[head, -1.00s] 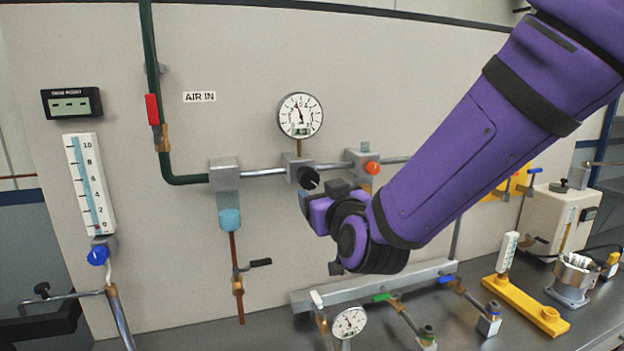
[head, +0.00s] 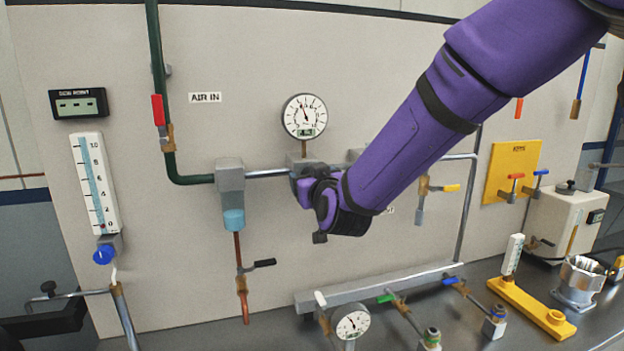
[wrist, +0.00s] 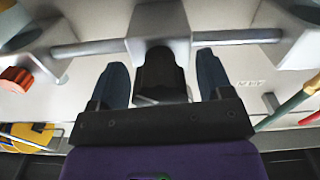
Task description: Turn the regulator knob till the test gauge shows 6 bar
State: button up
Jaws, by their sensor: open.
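The regulator's black knob (wrist: 158,72) shows in the wrist view, sticking out of its grey block (wrist: 158,22). My gripper (wrist: 161,76) is open, with one dark finger on each side of the knob and a visible gap on both sides. In the head view my purple wrist hides the knob and most of the gripper. A round white gauge (head: 304,116) stands above the regulator block; its needle points up and slightly left, and its numbers are too small to read. A second round gauge (head: 352,325) is low on the bench.
A steel pipe (wrist: 90,47) runs on both sides of the block. An orange-red knob (wrist: 15,80) is at the left in the wrist view. A green pipe with a red-handled valve (head: 158,110) is on the panel's left. A manifold bar (head: 380,288) lies below my wrist.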

jog(key=c, duration=0.9)
jog(key=shift+c, duration=0.2)
jog(key=shift+m, duration=0.4)
jog(key=m, duration=0.4)
jog(key=shift+m, duration=0.3)
jog(key=m, duration=0.4)
jog(key=shift+m, duration=0.3)
